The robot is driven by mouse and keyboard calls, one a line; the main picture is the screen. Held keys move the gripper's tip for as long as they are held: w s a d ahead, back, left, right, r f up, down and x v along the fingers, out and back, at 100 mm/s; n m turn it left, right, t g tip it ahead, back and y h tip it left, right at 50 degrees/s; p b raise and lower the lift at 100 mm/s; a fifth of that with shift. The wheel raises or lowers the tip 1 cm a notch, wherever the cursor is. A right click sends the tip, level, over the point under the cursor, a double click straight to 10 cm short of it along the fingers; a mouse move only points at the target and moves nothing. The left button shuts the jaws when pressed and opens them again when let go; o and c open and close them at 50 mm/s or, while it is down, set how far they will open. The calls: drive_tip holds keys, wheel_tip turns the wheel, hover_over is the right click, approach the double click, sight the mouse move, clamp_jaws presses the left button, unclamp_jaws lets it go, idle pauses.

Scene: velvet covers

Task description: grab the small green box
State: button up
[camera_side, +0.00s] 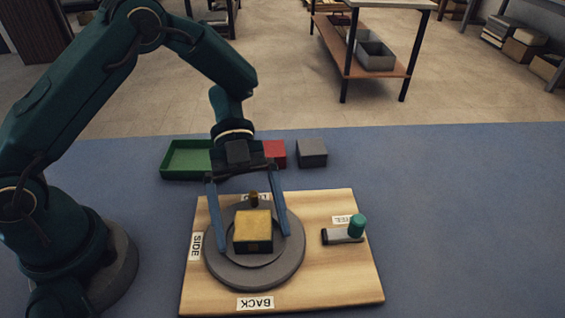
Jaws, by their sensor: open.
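My gripper (254,241) is open and points down over a round grey turntable (289,263). Its two blue fingers stand left and right of a small yellow box (253,229) on the turntable, with visible gaps. I see no small green box on the turntable. The green thing in view is a shallow, open-topped green tray (186,158) on the blue surface behind, to the left of my gripper. Its right end is partly hidden by my arm. A small brownish knob (254,198) shows just behind the yellow box.
The turntable sits on a wooden board (340,280) with paper labels. A lever with a teal knob (357,224) is on its right. A red box (275,153), partly hidden, and a grey box (312,153) stand behind. The blue surface (460,220) is clear at right.

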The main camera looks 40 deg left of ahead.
drive_tip(key=shift+d+f, duration=0.1)
drive_tip(key=shift+c, duration=0.3)
drive_tip(key=c, duration=1.3)
drive_tip(key=shift+r, duration=0.2)
